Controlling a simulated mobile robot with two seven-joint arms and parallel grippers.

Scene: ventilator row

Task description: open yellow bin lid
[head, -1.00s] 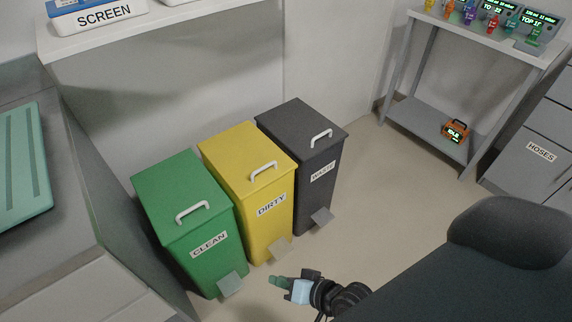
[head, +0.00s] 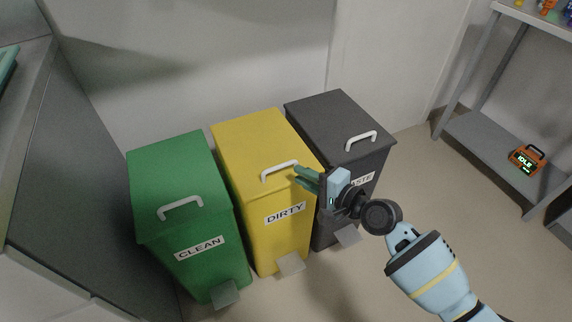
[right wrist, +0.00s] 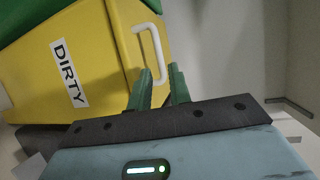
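The yellow bin (head: 250,152), labelled DIRTY, stands between the green and dark grey bins with its lid shut. Its lid carries a white handle (head: 279,169) near the front edge. My right gripper (head: 298,175) is at the right end of this handle, fingers pointing left. In the right wrist view the yellow bin (right wrist: 95,50) fills the upper left, and the white handle (right wrist: 152,45) is just beyond the fingertips (right wrist: 160,73). My left gripper is not in view.
The green CLEAN bin (head: 180,165) stands left and the dark grey WASTE bin (head: 335,120) right, partly behind my right gripper. Grey pedals stick out at the bins' feet. A shelf rack (head: 480,150) with an orange device (head: 527,159) stands at right, with open floor before it.

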